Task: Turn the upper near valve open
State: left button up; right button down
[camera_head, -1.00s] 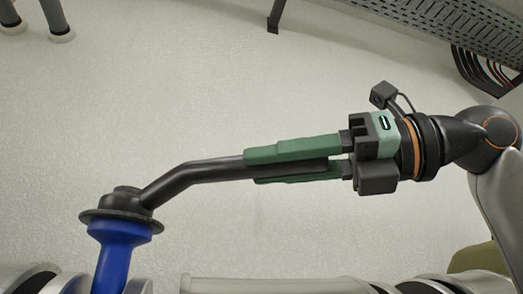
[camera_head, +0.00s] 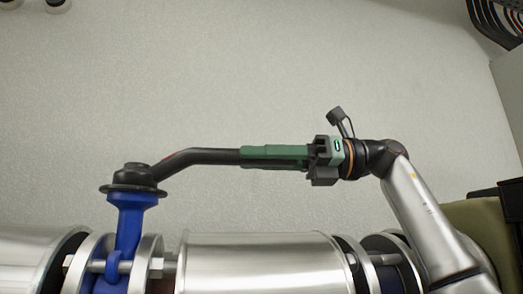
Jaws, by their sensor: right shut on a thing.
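The valve has a black lever handle (camera_head: 195,157) on a blue body (camera_head: 127,222) with a round black disc at its top. The lever bends up from the disc and runs to the right, nearly level in the picture. My right gripper (camera_head: 275,155), with green fingers, is shut on the right end of the lever, which goes in between the fingers. The fingers hide the lever's tip. My left gripper is not in view.
Silver clad pipes (camera_head: 260,260) with bolted flanges run along the bottom on both sides of the valve. A pale wall (camera_head: 250,70) fills the back. Dark cables (camera_head: 490,20) hang at the top right. The space above the lever is clear.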

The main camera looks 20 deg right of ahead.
jog(key=shift+w+d+r+g, duration=0.1)
jog(key=shift+w+g, duration=0.15)
jog(key=shift+g, duration=0.05)
dwell(0.4)
jog(key=c, duration=0.6)
grip_release()
jog(key=shift+d, duration=0.1)
jog(key=v, duration=1.1)
jog(key=shift+s+d, duration=0.1)
jog(key=shift+d, duration=0.25)
jog(key=shift+c, duration=0.2)
